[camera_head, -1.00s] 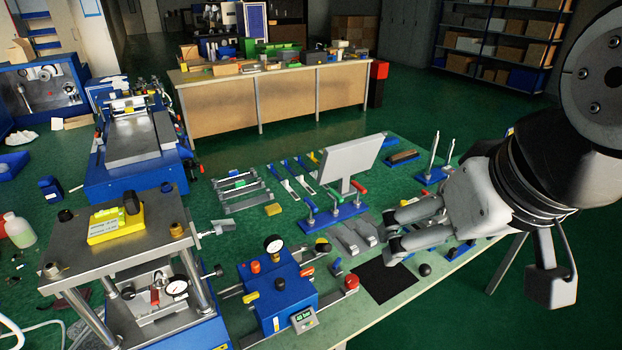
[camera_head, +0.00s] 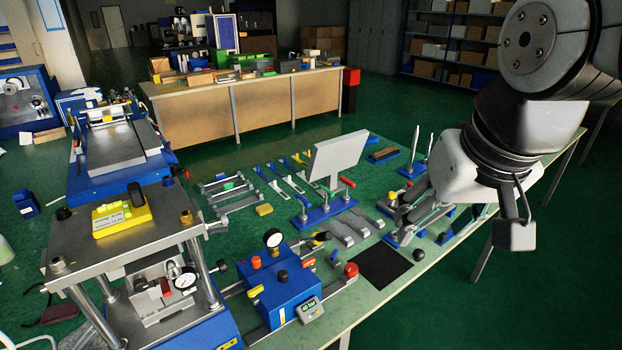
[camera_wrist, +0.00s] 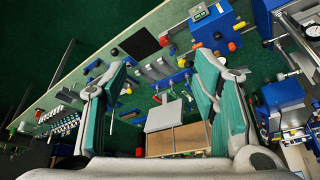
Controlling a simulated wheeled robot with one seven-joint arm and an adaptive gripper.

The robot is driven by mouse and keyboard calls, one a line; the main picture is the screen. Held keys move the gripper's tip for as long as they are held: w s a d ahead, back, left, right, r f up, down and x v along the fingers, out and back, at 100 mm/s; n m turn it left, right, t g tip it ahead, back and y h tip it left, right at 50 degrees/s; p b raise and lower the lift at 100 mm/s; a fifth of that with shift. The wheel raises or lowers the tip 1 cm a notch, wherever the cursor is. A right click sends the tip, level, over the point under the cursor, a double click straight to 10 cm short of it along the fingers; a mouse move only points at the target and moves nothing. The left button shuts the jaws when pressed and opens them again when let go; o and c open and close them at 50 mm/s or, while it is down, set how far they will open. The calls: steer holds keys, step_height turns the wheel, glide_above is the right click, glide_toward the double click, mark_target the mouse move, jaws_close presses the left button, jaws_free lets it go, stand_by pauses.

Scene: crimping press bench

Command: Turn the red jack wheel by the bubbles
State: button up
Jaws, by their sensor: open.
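Several small red round parts are in view, and I cannot tell which is the jack wheel. Another red knob (camera_head: 256,262) is on top of that box. A yellow block (camera_head: 121,213), perhaps a level, lies on the press's top plate (camera_head: 152,232) at left; its bubbles are too small to make out. My gripper (camera_wrist: 160,70) is open and empty above the bench, its teal-padded fingers apart.
A grey tilted panel (camera_head: 338,157) stands mid-bench, among levers and small fixtures. A black mat (camera_head: 382,266) lies clear near the front edge. A second bench (camera_head: 263,108) stands behind.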

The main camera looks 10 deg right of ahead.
steer(key=w+f+m+g+b, duration=0.1)
steer(key=w+f+b, duration=0.3)
steer(key=w+f, duration=0.45)
steer(key=w+f+m+g+b, duration=0.2)
steer(key=w+f+b, duration=0.25)
steer(key=w, duration=0.65)
steer(key=m+g+b, duration=0.2)
steer(key=b, duration=0.4)
glide_above(352, 267)
step_height(352, 267, down, 16)
step_height(352, 267, down, 14)
steer(key=shift+b, duration=0.55)
steer(key=c, duration=1.2)
